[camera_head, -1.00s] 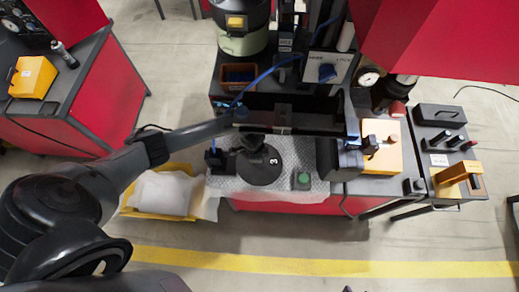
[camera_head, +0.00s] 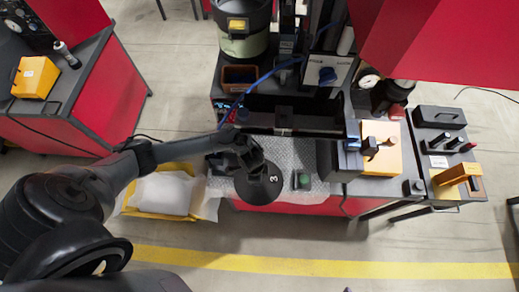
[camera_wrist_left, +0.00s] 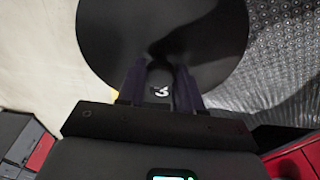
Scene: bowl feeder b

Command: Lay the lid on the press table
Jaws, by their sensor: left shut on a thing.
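The lid (camera_head: 262,188) is a round black disc marked with a white 3. My left gripper (camera_head: 250,160) is shut on its middle, probably on a knob that the fingers hide. In the left wrist view the lid (camera_wrist_left: 205,35) spreads out beyond the two fingers (camera_wrist_left: 160,85). The press table (camera_head: 310,160) has a silver textured top, partly hidden by the lid, which overlaps its front edge in the head view. The table top (camera_wrist_left: 285,60) also shows right of the lid in the wrist view. I cannot tell the height of the gap below the lid. My right gripper is not in view.
A green button box (camera_head: 302,180) sits on the table right of the lid. A black trough (camera_head: 295,112) spans the back. A yellow tray with white lining (camera_head: 162,192) stands at the lower left. A grey-black machine block (camera_head: 340,160) bounds the right side.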

